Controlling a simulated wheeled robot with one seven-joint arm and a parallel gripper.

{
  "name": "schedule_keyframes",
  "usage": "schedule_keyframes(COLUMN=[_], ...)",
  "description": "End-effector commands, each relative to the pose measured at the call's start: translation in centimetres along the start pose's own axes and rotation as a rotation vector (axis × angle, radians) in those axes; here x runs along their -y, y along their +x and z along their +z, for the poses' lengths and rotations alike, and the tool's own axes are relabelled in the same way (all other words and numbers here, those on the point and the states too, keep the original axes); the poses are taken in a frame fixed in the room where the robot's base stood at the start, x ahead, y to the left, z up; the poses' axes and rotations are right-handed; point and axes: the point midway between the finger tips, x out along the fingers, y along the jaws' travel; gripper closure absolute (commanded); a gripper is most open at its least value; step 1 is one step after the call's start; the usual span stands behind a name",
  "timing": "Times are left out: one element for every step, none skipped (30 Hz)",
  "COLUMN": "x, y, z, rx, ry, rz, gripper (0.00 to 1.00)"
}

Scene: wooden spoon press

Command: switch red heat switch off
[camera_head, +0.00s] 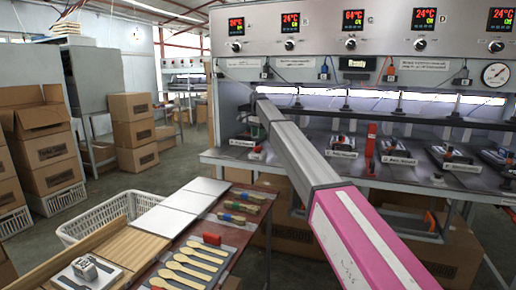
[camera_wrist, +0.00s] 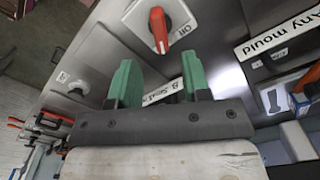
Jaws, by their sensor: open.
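The red switch (camera_wrist: 159,30) is a red knob on a pale square plate, at the top centre in the wrist view. The knob shows just beyond the gap between the fingertips, and I see no clear contact. In the head view my gripper (camera_head: 257,132) is at the left end of the press, small and partly hidden behind my arm.
The press (camera_head: 400,45) has a row of red temperature displays above its bench. A label plate (camera_wrist: 163,92) lies below the switch, partly behind the fingers. An "Any mould" sign (camera_wrist: 285,35) is at right. A table with wooden spoons (camera_head: 190,268) stands in front, cardboard boxes (camera_head: 45,150) at left.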

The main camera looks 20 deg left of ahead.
Motion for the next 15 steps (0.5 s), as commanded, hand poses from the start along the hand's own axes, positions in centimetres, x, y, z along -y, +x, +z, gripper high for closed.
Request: schedule_keyframes(x=[-0.1,-0.1,-0.1,-0.1,-0.1,-0.1,-0.1,-0.1,-0.1,-0.1,-0.1,-0.1,0.0,0.0,0.0], y=[1.0,1.6,2.4,2.9,3.4,4.1,4.6,5.1,5.7,6.1,6.4,6.7,6.9,7.0,7.2], z=[0.0,0.0,0.0,0.0,0.0,0.0,0.0,0.0,0.0,0.0,0.0,0.0,0.0,0.0,0.0], rx=[0.000,0.000,0.000,0.001,0.001,0.000,0.000,0.000,0.000,0.000,0.000,0.000,0.000,0.000,0.000], ry=[0.000,0.000,0.000,0.000,0.000,0.000,0.000,0.000,0.000,0.000,0.000,0.000,0.000,0.000,0.000], rz=[0.001,0.000,0.001,0.001,0.001,0.001,0.001,0.000,0.000,0.000,0.000,0.000,0.000,0.000,0.000], gripper=[0.56,0.56,0.56,0.56,0.56,0.56,0.56,0.56,0.56,0.56,0.56,0.56,0.56,0.56,0.56])
